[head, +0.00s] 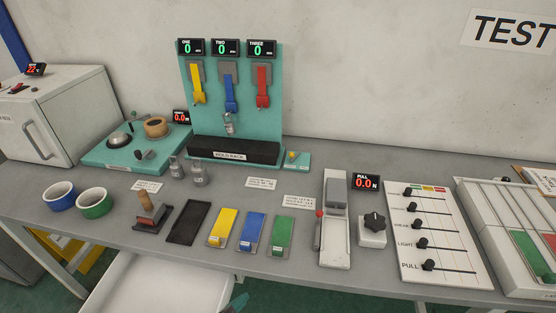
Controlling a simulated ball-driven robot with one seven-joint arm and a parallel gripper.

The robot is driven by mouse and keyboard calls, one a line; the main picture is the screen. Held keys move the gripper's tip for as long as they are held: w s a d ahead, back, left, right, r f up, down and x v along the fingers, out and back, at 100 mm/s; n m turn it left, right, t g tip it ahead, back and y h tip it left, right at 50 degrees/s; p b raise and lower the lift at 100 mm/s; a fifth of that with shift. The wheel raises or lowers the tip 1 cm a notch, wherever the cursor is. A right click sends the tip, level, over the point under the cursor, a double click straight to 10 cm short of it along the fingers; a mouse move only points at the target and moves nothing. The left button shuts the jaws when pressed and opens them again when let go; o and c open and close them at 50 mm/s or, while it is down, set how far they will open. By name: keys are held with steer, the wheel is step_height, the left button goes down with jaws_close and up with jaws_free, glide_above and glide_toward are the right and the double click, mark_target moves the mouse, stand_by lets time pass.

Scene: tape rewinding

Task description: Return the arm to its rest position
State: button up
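No gripper fingers can be made out in the head view. No arm link is clearly visible over the bench (190,275). Whether my arm is at its rest position cannot be seen from this view.
A white bin (150,295) stands below the front edge.

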steer(key=d+f+m+g, duration=0.2)
steer(key=d+f+m, duration=0.4)
steer(key=d, duration=0.5)
steer(key=d+f+m+g, duration=0.3)
steer(key=d+f+m, duration=0.25)
steer(key=d, duration=0.45)
steer(key=s+d+f+m+g, duration=0.1)
steer(key=s+d+f+m, duration=0.2)
steer(key=s+d+m, duration=0.3)
steer(key=s+d+f+m+g+y, duration=0.1)
steer(key=s+d+f+m, duration=0.2)
steer(key=s+d+m, duration=0.4)
steer(key=shift+s+m+g+y, duration=0.3)
steer(key=shift+m+g, duration=0.1)
steer(key=shift+m, duration=0.35)
